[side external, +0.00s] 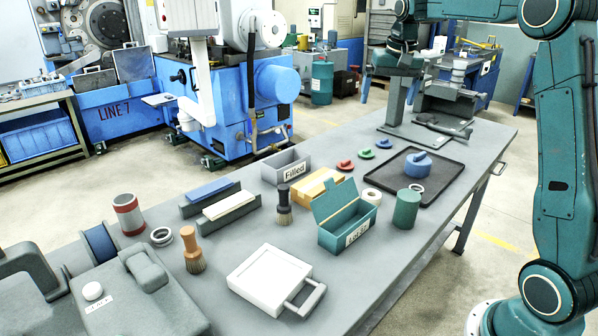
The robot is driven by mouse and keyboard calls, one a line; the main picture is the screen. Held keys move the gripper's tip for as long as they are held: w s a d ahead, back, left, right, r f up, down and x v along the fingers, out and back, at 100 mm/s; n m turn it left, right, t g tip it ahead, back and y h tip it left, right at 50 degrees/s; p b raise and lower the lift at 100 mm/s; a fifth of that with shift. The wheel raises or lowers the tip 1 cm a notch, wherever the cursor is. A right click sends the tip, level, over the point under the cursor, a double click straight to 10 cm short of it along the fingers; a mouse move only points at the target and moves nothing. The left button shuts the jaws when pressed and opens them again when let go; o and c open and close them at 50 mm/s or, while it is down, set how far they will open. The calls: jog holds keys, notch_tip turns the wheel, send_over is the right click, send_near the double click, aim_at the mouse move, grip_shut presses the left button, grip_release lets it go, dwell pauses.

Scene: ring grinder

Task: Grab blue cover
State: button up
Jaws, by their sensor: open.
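A blue round cover with a raised grip (418,163) sits on the dark tray (452,176) at the right part of the table. A smaller blue knobbed piece (384,143) lies on the table left of the tray, beside a green one (366,154) and a red one (345,165). My gripper (389,92) hangs high at the top of the view, in front of the far end of the table. It is open and empty, well above and apart from the blue cover.
A white ring (417,188) lies on the tray near the blue cover. A grey stand (400,120) rises at the table's far end. The tray's near right part is clear.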

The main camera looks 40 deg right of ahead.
jog(key=w+d+f+m+g, duration=0.1)
jog(key=d+f, duration=0.3)
jog(key=d, duration=0.3)
jog(key=w+d+f+m, duration=0.2)
jog(key=d+f, duration=0.2)
jog(key=d, duration=0.3)
jog(key=m+g+y, duration=0.1)
jog(key=m, duration=0.2)
send_over(420, 154)
notch_tip(420, 154, down, 12)
jog(key=shift+a+f, duration=0.1)
jog(key=shift+a, duration=0.05)
jog(key=shift+s+f, duration=0.1)
jog(key=shift+f, duration=0.65)
jog(key=shift+f, duration=0.1)
jog(key=shift+f, duration=3.05)
jog(key=c, duration=1.1)
